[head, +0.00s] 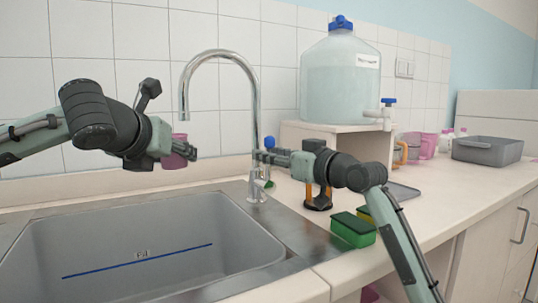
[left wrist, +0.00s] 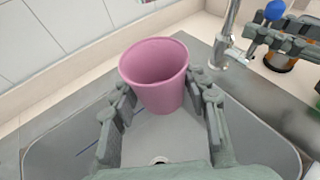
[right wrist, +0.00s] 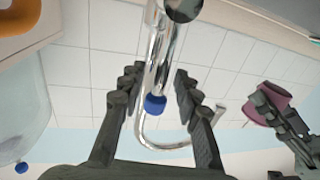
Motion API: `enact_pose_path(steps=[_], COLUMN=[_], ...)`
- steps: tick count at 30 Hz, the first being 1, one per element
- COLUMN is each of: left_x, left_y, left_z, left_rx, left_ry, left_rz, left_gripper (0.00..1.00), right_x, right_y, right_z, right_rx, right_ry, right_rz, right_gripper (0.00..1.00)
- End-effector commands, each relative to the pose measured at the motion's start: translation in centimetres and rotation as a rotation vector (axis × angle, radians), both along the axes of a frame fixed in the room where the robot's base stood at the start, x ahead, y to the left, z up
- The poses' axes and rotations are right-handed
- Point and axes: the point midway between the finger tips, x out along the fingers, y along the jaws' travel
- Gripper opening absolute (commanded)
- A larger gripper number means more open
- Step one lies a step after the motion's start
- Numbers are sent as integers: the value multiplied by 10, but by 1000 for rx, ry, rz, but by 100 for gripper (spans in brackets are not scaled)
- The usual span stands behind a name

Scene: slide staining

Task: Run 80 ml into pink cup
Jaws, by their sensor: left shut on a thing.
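The pink cup (head: 173,160) is held by my left gripper (head: 188,151) above the back of the sink, to the left of the tap. In the left wrist view the cup (left wrist: 158,85) is between the two fingers, tilted, with its open mouth showing; I see no water in it. The chrome tap (head: 256,110) arches over the sink with its spout well above the cup. My right gripper (head: 262,157) is beside the tap's column. In the right wrist view its fingers are apart, with a blue knob (right wrist: 155,104) showing between them; contact cannot be told.
The grey sink (head: 130,250) has a blue line inside. A large water jug (head: 340,85) with a blue-handled spigot stands on a stand (head: 325,135). A green box (head: 352,230), an orange-and-black item (head: 318,200), another pink cup (head: 428,146) and a grey tub (head: 487,149) are right.

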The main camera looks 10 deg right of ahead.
Motion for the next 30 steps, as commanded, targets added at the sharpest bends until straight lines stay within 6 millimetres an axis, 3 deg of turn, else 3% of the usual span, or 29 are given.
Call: enact_pose_path(steps=[11,19,30], left_x=[0,0,0], left_y=[0,0,0], left_z=[0,0,0], left_rx=[0,0,0], left_ry=[0,0,0], left_rz=[0,0,0], left_gripper=[30,30,30], right_x=[4,4,4], right_y=[3,3,3], right_z=[0,0,0], right_rx=[-1,-1,0], right_ry=[-1,-1,0], right_rz=[0,0,0], right_gripper=[31,0,0])
